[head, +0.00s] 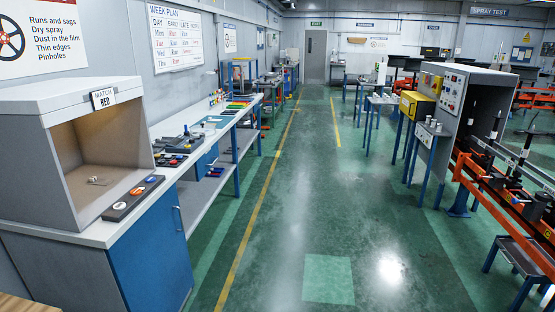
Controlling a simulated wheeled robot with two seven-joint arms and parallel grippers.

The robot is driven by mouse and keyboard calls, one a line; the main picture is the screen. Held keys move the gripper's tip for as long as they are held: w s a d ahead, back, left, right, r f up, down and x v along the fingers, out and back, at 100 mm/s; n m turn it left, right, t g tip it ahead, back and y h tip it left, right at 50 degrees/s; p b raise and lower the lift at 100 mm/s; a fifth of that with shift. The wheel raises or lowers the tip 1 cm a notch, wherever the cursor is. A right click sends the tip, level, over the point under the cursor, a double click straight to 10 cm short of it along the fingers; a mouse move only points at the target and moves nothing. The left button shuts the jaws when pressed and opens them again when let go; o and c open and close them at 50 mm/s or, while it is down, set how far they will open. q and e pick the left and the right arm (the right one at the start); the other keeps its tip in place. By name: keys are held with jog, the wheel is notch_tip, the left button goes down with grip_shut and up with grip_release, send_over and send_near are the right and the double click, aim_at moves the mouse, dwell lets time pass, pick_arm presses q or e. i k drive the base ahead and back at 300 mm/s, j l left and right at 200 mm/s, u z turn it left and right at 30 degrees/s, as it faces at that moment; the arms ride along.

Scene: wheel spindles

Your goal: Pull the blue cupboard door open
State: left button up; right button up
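The blue cupboard door (152,262) is at the lower left, on the base cabinet under a white worktop. It looks shut, with its face flush to the cabinet. A slim vertical metal handle (178,220) is near the door's right edge, just below the worktop. Neither of my grippers shows in the head view, and nothing touches the door or the handle.
A grey light booth (25,165) marked "MATCH RED" stands on the worktop. A black strip with coloured discs (133,198) lies before it. A long bench (225,125) runs beyond. The green floor (290,215) right of the cabinet is clear; orange-railed machinery (500,205) lines the right.

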aim_at(149, 265)
jog(key=i, duration=0.85)
jog(key=i+l+u, duration=0.15)
jog(key=i, duration=0.65)
